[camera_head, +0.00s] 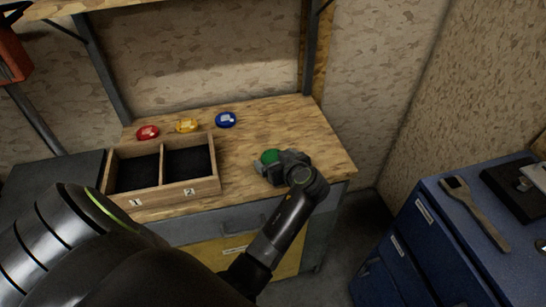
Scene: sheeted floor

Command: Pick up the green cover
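The green cover (270,156) is a small round green disc near the right part of the wooden bench top (310,139). My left gripper (267,166) is right at it, with the near side of the cover partly hidden by the gripper. Whether the fingers touch or grip the cover is too small to tell. My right gripper is not in view.
A red cover (147,132), a yellow cover (187,125) and a blue cover (226,119) lie toward the bench's back left. A wooden two-compartment box (204,187) marked 1 and 2 stands in front. A blue cabinet (424,236) with a wrench-like tool (475,212) is at right.

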